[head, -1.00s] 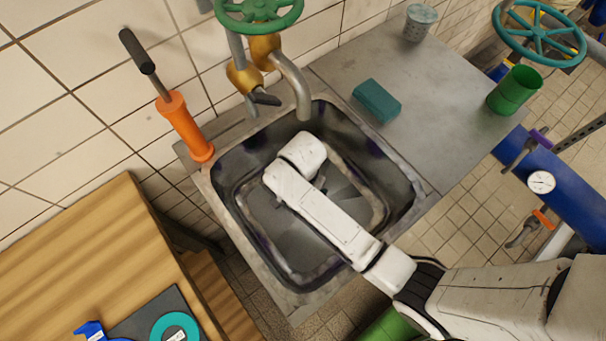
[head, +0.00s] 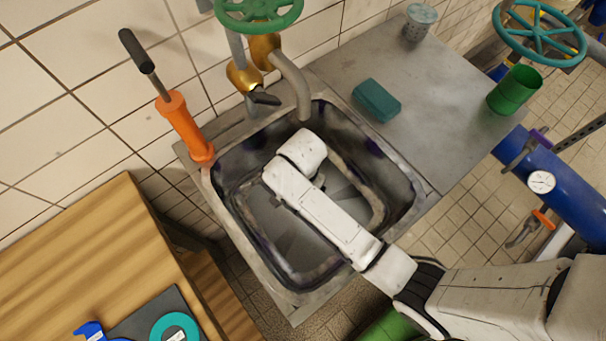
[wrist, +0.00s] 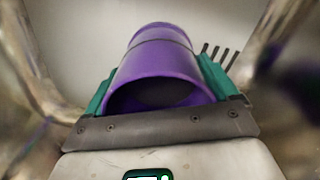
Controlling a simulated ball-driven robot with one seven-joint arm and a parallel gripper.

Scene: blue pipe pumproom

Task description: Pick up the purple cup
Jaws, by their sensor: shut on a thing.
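The purple cup (wrist: 160,68) shows in the wrist view, with its open rim towards the camera. My gripper (wrist: 158,85) has one green finger pad on each side of the cup and is shut on it. In the head view my white arm reaches down into the metal sink (head: 235,232). There the cup and the fingertips are hidden behind my own arm.
The sink walls close round my arm. The tap (head: 296,85) hangs over the back rim. An orange pump (head: 184,125) stands at the left. A green sponge (head: 377,100), a green cup (head: 514,91) and a grey tumbler (head: 419,22) stand on the metal counter (head: 440,110).

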